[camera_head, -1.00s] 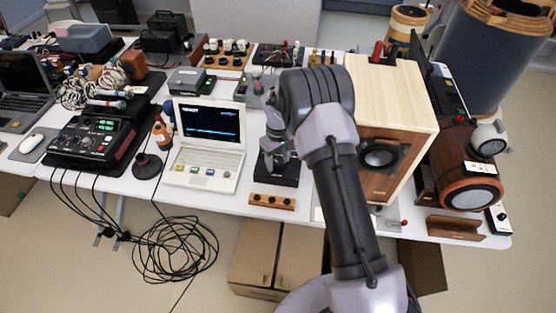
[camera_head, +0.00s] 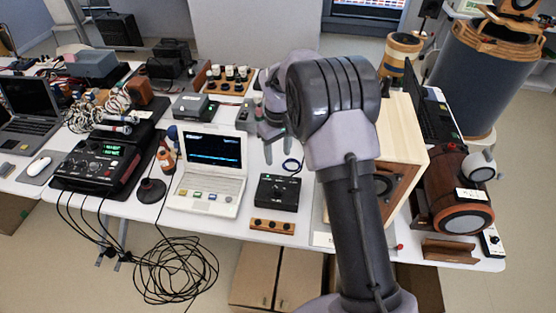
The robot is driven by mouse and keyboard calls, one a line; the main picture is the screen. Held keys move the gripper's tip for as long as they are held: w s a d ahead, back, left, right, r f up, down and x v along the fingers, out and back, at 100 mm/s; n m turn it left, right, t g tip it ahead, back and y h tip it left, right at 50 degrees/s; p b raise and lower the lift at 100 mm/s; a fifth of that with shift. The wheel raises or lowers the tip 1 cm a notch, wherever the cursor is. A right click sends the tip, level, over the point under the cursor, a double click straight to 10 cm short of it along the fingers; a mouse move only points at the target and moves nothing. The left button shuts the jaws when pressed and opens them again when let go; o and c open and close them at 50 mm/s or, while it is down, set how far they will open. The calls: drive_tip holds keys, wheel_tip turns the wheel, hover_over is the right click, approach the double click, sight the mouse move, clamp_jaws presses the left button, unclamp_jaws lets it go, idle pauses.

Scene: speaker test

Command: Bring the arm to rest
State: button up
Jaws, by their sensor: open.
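My arm reaches up from the bottom right of the picture, over the white table (camera_head: 225,230). Its large dark elbow hides part of the wooden speaker (camera_head: 402,135). My gripper (camera_head: 268,148) hangs beyond the elbow, between the white laptop (camera_head: 213,150) and the speaker. Its jaws are open and I see nothing between them. The gripper is small and partly covered by the arm, so its height above the table is hard to tell.
A black control unit (camera_head: 105,160) stands at left, a wooden cylinder (camera_head: 458,195) at right. Cables (camera_head: 175,270) lie coiled on the floor.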

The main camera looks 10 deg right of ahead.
idle(0.4)
drive_tip(key=s+a+r+m+t+y+b, duration=0.1)
drive_tip(key=s+a+r+m+t+b, duration=0.2)
drive_tip(key=s+r, duration=1.1)
drive_tip(key=s+a+m+t+y+b, duration=0.1)
drive_tip(key=s+m+b, duration=0.3)
drive_tip(key=s, duration=1.5)
drive_tip(key=shift+r+m+t, duration=0.2)
drive_tip(key=shift+m+t, duration=0.7)
drive_tip(key=shift+m, duration=0.1)
